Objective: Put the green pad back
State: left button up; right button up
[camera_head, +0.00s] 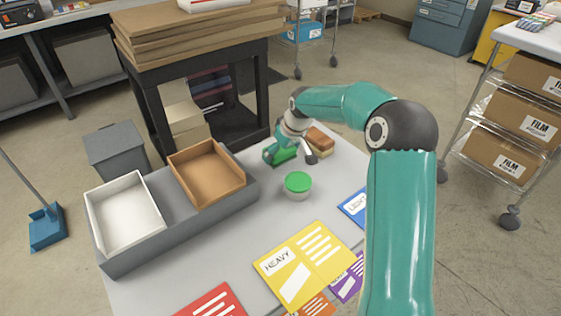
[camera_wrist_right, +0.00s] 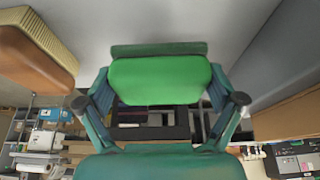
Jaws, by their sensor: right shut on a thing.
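My right gripper (camera_head: 284,152) is over the far part of the grey table, its arm reaching in from the right. It is shut on the green pad (camera_head: 282,157). In the right wrist view the bright green pad (camera_wrist_right: 160,80), with a darker green strip along its far edge, sits between the two fingers (camera_wrist_right: 160,95). I cannot tell whether the pad touches the table. A brown block with a pale layer (camera_head: 320,141) lies just right of the gripper; it also shows in the wrist view (camera_wrist_right: 35,50). My left gripper is not in view.
A round tub with a green lid (camera_head: 298,183) stands nearer on the table (camera_head: 250,228). At left, a grey holder bears a white tray (camera_head: 125,212) and a brown tray (camera_head: 207,172). Coloured cards, including a yellow HEAVY card (camera_head: 303,265), lie in front. A black stand (camera_head: 240,124) is behind.

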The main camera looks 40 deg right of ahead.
aim_at(281, 161)
jog(key=shift+f, duration=1.75)
jog(key=shift+f, duration=0.1)
jog(key=o, duration=1.2)
jog(key=v, duration=1.2)
